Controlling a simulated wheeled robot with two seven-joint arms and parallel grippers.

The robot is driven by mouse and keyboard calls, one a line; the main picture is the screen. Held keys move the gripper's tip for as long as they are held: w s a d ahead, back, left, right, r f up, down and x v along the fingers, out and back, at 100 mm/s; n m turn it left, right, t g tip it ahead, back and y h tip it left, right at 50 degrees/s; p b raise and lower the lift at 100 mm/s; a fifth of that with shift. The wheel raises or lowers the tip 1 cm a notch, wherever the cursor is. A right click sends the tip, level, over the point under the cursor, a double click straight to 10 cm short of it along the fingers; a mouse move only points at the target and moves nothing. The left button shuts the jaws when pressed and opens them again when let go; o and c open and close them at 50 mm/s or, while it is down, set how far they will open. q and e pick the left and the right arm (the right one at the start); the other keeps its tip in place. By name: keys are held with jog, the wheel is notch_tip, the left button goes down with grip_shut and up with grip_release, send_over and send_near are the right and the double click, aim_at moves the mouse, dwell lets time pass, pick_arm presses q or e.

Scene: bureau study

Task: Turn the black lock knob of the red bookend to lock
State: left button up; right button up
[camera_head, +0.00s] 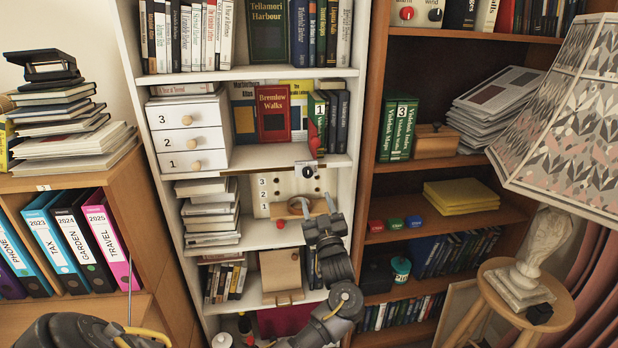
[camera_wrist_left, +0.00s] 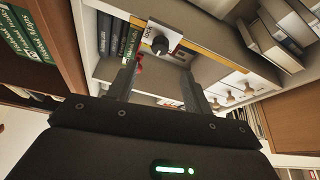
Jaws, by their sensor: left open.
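My left gripper (camera_head: 317,204) is open and empty, below the knob in the head view. Its fingers (camera_wrist_left: 160,78) are apart and not touching the knob.
White numbered drawers (camera_head: 188,136) stand left on the same shelf. A pale numbered panel with pegs (camera_head: 285,186) is on the shelf below, near my gripper. The bookcase's right upright (camera_head: 349,130) is close to the knob. A patterned lampshade (camera_head: 570,120) is far right.

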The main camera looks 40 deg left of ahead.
aim_at(308, 175)
pick_arm(q)
jog(key=p+x, duration=0.2)
jog(key=x, duration=0.8)
jog(key=shift+w+a, duration=0.1)
jog(key=c, duration=1)
